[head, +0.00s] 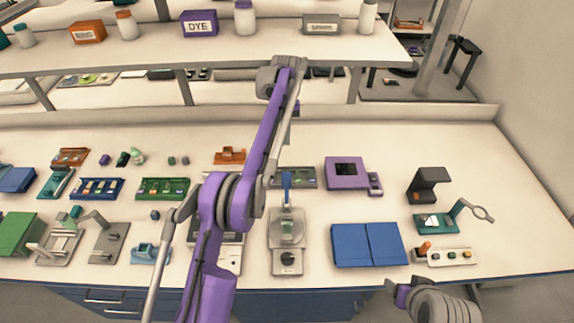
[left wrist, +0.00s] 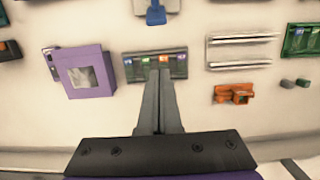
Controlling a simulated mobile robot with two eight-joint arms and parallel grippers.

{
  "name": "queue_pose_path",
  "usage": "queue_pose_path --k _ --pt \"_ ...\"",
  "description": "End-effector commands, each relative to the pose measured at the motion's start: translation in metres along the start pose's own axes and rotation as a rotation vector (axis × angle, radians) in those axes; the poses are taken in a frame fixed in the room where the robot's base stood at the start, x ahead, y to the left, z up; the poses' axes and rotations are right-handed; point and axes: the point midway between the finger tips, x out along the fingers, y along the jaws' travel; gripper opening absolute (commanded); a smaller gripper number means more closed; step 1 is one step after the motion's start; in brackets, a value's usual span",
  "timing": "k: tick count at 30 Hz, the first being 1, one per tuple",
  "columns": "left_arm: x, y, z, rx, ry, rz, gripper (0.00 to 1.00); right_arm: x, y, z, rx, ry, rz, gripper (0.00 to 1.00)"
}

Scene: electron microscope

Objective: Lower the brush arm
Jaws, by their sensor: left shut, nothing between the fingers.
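A grey instrument (head: 286,232) stands near the front of the bench, with a blue arm-like part (head: 287,182) raised at its back. This blue part is the likeliest brush arm, but I cannot make out a brush. It also shows at the top of the left wrist view (left wrist: 155,12). My left gripper (left wrist: 160,75) is shut and empty, its fingertips in front of a grey-green slide tray (left wrist: 174,63) in that view. In the head view its fingertips are hidden behind my purple arm. Part of my right arm shows at bottom right; its jaws are unclear.
A purple device (head: 346,172) stands right of the tray, and a blue folder (head: 368,245) lies right of the instrument. An orange holder (head: 230,155) sits left of the tray. A raised shelf (head: 340,50) with bottles and boxes runs behind. The bench's back right is clear.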

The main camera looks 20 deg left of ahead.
Motion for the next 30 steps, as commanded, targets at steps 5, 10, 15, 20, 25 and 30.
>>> queue_pose_path --k 5,10,15,20,25,30 --pt "0.009 0.000 0.000 0.000 -0.001 0.000 0.00 0.002 0.000 0.004 0.000 -0.005 0.000 0.66" --pt "0.038 0.000 0.001 0.001 -0.003 -0.001 0.00 0.010 0.000 0.017 0.000 -0.018 0.000 0.66" --pt "0.076 0.000 0.001 0.001 -0.002 -0.001 0.00 0.018 0.000 0.028 0.000 -0.028 0.000 0.66" --pt "0.105 0.000 0.003 0.001 -0.001 0.000 0.00 0.021 0.000 0.033 0.000 -0.033 0.000 0.66" --pt "0.092 0.000 0.022 0.001 0.001 0.000 0.00 0.021 0.000 0.032 0.000 -0.032 0.000 0.66" --pt "0.088 0.000 0.034 0.000 0.001 0.000 0.00 0.020 0.000 0.031 0.000 -0.032 0.000 0.66"
